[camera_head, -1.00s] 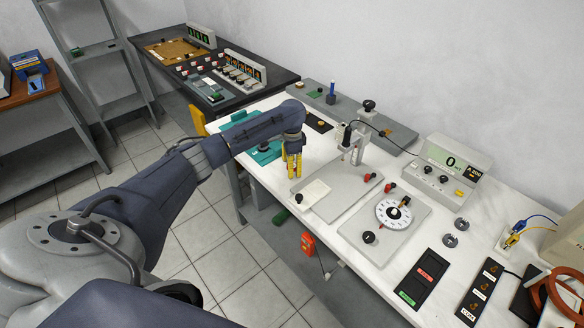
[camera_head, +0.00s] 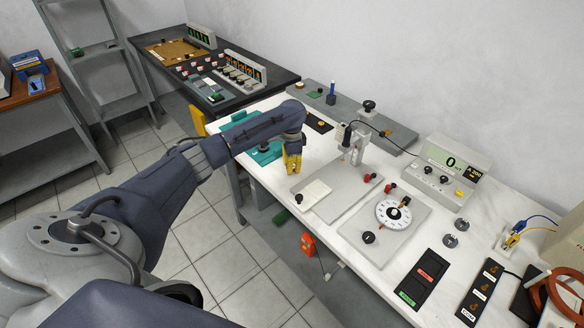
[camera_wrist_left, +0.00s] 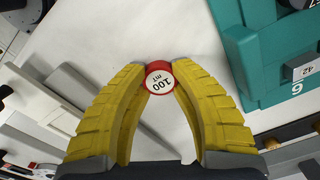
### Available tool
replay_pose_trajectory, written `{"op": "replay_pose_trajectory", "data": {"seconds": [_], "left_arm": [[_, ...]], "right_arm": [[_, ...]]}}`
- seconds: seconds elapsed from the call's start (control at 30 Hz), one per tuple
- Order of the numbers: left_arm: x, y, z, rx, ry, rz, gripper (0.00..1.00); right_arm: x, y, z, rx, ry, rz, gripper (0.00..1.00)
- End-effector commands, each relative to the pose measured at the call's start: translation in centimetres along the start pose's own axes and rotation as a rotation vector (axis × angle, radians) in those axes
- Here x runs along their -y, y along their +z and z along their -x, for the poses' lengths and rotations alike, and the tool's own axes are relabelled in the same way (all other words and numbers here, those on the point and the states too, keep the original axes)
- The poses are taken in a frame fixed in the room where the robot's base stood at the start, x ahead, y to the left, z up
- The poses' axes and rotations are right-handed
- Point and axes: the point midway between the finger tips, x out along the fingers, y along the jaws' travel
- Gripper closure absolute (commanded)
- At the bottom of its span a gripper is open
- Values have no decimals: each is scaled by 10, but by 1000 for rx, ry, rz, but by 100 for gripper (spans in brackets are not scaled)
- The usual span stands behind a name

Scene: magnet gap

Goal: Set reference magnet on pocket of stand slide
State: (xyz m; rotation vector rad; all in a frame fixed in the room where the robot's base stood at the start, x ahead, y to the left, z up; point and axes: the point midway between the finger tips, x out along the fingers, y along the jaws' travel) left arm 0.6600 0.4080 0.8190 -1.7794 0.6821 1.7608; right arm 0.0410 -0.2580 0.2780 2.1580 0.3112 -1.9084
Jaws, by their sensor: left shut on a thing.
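The reference magnet (camera_wrist_left: 159,78) is a small red cylinder with a white face marked "100 mT". My left gripper (camera_wrist_left: 160,82) is shut on it, with a yellow fingertip on each side. The slide's pocket cannot be made out clearly. My right gripper is not in view.
The teal block (camera_head: 267,155) is left of my gripper and also shows in the wrist view (camera_wrist_left: 260,50). A white dial plate (camera_head: 395,212) and a meter reading 0 (camera_head: 452,165) stand right of the stand. A grey plate (camera_head: 395,135) lies along the back.

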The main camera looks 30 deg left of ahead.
Motion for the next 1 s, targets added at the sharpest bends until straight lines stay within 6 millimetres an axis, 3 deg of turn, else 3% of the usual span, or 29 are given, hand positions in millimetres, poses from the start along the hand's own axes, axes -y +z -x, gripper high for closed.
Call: {"op": "replay_pose_trajectory", "data": {"seconds": [0.27, 0.47, 1.0], "left_arm": [[1, 0, 6, 0, -1, -1, 100], [2, 0, 27, -1, -3, -1, 100], [5, 0, 147, -2, -4, 0, 100]], "right_arm": [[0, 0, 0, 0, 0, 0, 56], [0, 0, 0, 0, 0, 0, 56], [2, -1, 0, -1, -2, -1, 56]]}}
